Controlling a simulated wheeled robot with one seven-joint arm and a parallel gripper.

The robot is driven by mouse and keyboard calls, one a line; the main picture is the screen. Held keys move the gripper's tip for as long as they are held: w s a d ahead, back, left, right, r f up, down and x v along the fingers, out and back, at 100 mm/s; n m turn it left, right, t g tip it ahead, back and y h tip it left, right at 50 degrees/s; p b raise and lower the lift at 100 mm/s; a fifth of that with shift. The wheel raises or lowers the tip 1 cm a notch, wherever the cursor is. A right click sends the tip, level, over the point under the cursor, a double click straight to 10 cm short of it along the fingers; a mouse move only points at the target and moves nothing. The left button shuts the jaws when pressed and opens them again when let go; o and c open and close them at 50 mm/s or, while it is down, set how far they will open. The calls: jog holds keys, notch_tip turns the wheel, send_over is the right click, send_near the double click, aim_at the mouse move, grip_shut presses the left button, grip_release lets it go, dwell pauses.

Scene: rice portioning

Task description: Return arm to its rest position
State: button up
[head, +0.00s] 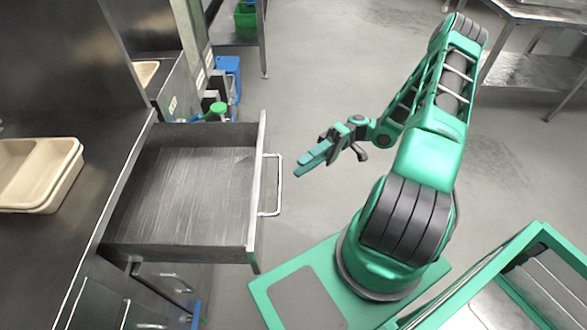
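My gripper (311,167) is at the end of my green arm, in the middle of the head view. It is in free air to the right of the open drawer's handle and holds nothing that I can see. Its fingers appear close together, one over the other, and I cannot tell whether they are open or shut. My arm rises from its base, folds at the elbow at the upper right and comes back down to the left.
An empty metal drawer (185,190) stands pulled out on the left, its handle (273,185) towards my gripper. A beige tray (42,172) lies on the dark counter at far left. Metal tables (528,72) stand at upper right. The grey floor (330,60) beyond my gripper is clear.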

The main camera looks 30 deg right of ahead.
jog(key=shift+d, duration=0.3)
dwell(0.5)
jog(key=s+d+r+m+t+h, duration=0.2)
jog(key=s+d+r+m+h, duration=0.3)
jog(key=r+h, duration=0.4)
jog(key=s+d+r+m+t+h, duration=0.3)
jog(key=s+d+r+m+h, duration=0.2)
jog(key=s+r+h, duration=0.3)
jog(key=shift+s+r+m+h, duration=0.3)
jog(key=shift+r+m+h, duration=0.2)
jog(key=shift+r+h, duration=0.25)
jog(key=shift+a+f, duration=0.1)
jog(key=shift+a, duration=0.05)
